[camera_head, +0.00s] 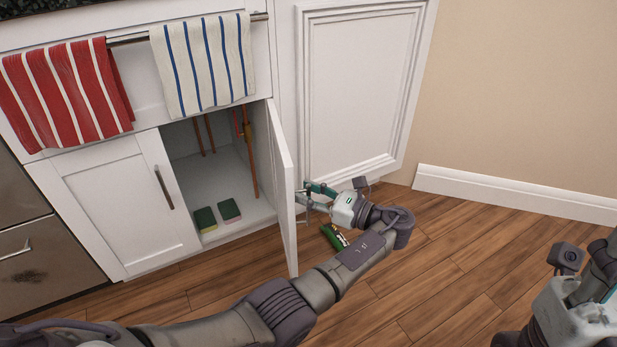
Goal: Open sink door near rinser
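The right-hand sink cabinet door (284,190) is white and stands swung well open, its free edge toward me. The left-hand door (125,205) is closed, with a dark bar handle (164,187). My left gripper (307,195) is at the outer face of the open door, close to its handle area. Its fingers are small here and partly overlap the door hardware, so I cannot tell if they grip the handle. My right gripper (585,310) is at the lower right edge, partly cut off, away from the cabinet. No rinser can be made out.
Inside the cabinet are two sponges (205,220) (229,210) and copper pipes (247,160). A green item (335,237) lies on the floor by my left gripper. Red striped (66,92) and blue striped (203,65) towels hang above. The wooden floor (470,250) at right is clear.

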